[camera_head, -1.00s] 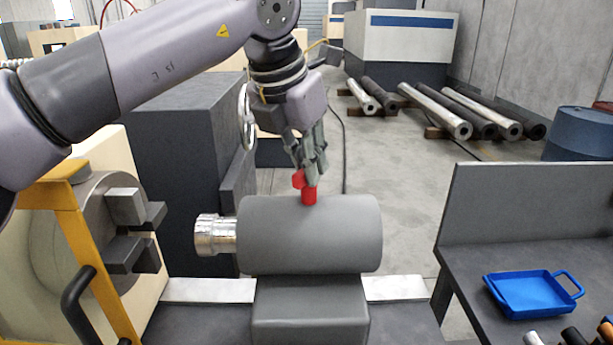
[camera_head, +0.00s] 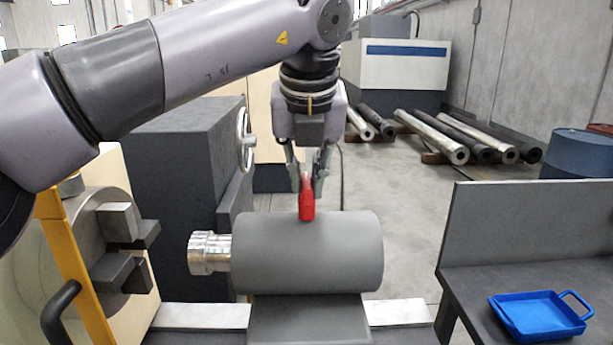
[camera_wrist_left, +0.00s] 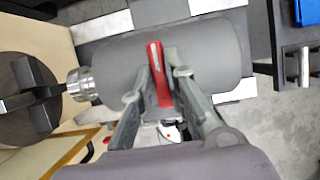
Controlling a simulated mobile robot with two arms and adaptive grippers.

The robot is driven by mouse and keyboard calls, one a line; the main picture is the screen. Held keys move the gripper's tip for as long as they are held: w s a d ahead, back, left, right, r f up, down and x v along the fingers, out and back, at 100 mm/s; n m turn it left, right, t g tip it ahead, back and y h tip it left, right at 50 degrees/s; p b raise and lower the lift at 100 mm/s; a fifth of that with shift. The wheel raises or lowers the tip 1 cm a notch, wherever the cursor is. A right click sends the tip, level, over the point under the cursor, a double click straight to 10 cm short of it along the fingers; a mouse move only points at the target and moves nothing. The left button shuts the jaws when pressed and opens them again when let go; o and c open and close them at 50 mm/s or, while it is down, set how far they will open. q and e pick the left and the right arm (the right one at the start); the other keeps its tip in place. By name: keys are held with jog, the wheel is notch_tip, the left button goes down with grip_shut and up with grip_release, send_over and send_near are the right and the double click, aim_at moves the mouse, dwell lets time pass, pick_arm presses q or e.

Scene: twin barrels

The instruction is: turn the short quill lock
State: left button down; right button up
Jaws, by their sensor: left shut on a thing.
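The short quill lock is a red lever (camera_head: 307,200) on top of the grey cylindrical tailstock body (camera_head: 310,255). My left gripper (camera_head: 308,180) comes down from above and is shut on the red lever. In the left wrist view the red lever (camera_wrist_left: 159,76) lies between the two fingers (camera_wrist_left: 155,85), with the grey body (camera_wrist_left: 215,55) beneath. A shiny metal quill (camera_head: 209,253) sticks out of the body's left end. My right gripper is not in view.
A chuck with dark jaws (camera_head: 122,240) faces the quill at the left, behind a yellow rail (camera_head: 72,260). A dark bench with a blue tray (camera_head: 538,316) stands at the right. Metal bars (camera_head: 430,135) lie on the floor behind.

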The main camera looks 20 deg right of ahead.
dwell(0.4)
pick_arm(q)
jog(key=c, duration=1.6)
grip_release()
jog(key=shift+r, duration=0.1)
jog(key=v, duration=1.2)
